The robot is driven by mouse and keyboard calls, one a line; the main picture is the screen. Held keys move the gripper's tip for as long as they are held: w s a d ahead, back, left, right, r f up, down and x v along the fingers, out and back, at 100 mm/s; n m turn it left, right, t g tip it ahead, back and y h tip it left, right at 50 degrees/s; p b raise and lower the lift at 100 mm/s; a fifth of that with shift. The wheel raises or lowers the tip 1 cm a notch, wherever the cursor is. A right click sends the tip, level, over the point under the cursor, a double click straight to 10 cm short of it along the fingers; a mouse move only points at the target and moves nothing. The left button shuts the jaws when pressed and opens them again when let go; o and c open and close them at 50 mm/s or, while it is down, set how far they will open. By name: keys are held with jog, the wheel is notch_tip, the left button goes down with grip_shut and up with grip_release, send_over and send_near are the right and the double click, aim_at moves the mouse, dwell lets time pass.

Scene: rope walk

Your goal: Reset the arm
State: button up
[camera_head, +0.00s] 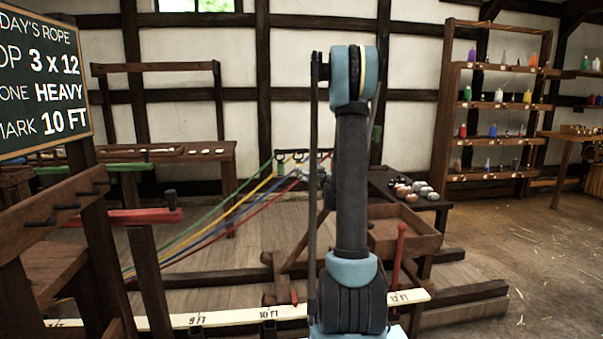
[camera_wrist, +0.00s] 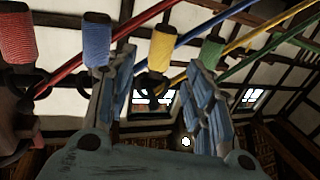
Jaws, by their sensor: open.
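My arm (camera_head: 352,180) stands upright in the middle of the head view and hides part of what lies behind it. My gripper (camera_wrist: 160,65) shows in the wrist view with its two blue fingers spread apart and nothing held between them. Beyond the fingers are a red bobbin (camera_wrist: 17,38), a blue bobbin (camera_wrist: 97,40), a yellow bobbin (camera_wrist: 163,47) and a green bobbin (camera_wrist: 210,53). The yellow one appears between the fingers, and I cannot tell how far away it is. In the head view the gripper is mostly hidden by the arm.
Coloured ropes (camera_head: 225,218) stretch low across the walk. A white measuring board (camera_head: 235,315) runs across the front. A wooden tray (camera_head: 405,230) and a dark table (camera_head: 432,202) stand right of the arm. Shelves (camera_head: 497,130) line the back right.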

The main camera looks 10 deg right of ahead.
jog(key=s+a+f+n+g+y, duration=0.1)
jog(key=s+a+g, duration=0.35)
jog(key=s, duration=0.85)
jog(key=s+a+f+g+y, duration=0.15)
jog(key=s+a+g, duration=0.35)
jog(key=s, duration=0.7)
jog(key=s+d+f+m+g+h, duration=0.1)
jog(key=s+d+f+h, duration=0.1)
jog(key=s, duration=0.7)
jog(key=s+d+f+m+g+h, duration=0.1)
jog(key=s+d+f+g+h, duration=0.1)
jog(key=s+f, duration=0.3)
jog(key=s+d+f+m+g+h, duration=0.2)
jog(key=s+d+f+h, duration=0.1)
jog(key=s, duration=1.1)
jog(key=shift+f+h, duration=0.35)
jog(key=shift+f, duration=0.3)
jog(key=shift+g, duration=0.25)
jog(key=shift+w+f, duration=0.2)
jog(key=shift+w, duration=0.25)
